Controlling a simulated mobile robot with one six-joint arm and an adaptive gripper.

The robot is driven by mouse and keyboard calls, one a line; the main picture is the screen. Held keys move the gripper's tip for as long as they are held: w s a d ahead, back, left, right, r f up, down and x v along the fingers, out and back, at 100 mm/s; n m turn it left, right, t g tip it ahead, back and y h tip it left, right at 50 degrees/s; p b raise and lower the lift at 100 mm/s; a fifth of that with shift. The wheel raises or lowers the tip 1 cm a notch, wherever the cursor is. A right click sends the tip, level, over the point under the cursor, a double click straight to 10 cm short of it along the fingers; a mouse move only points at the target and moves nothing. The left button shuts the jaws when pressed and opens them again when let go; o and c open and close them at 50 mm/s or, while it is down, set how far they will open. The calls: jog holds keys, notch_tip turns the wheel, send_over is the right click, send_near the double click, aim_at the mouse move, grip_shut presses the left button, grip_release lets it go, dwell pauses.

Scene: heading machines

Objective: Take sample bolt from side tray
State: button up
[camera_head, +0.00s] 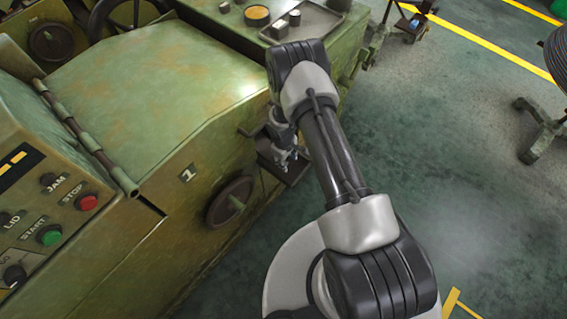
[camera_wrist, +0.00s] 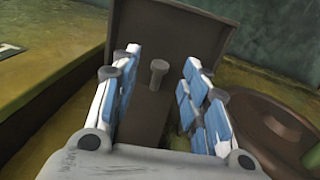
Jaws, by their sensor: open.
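The sample bolt (camera_wrist: 158,75) is a small grey bolt with a round head, standing in the dark brown side tray (camera_wrist: 172,28) in the wrist view. My gripper (camera_wrist: 163,62) is open, with its blue-padded fingers to the left and right of the bolt. The bolt appears between the fingers, and neither finger visibly touches it. In the head view my gripper (camera_head: 287,158) is at the side tray (camera_head: 293,174) on the machine's side. The bolt cannot be made out there.
The green heading machine (camera_head: 165,95) fills the left, with a handwheel (camera_head: 230,203) close to the tray; the handwheel also shows in the wrist view (camera_wrist: 262,122). A control panel (camera_head: 45,195) is at lower left. Open floor (camera_head: 450,160) lies to the right, with a wheeled stand (camera_head: 540,130) beyond.

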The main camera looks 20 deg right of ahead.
aim_at(287, 164)
notch_tip(287, 164, down, 3)
jog(key=shift+d+b, duration=0.1)
jog(key=shift+b, duration=0.2)
jog(key=shift+r, duration=0.1)
grip_shut()
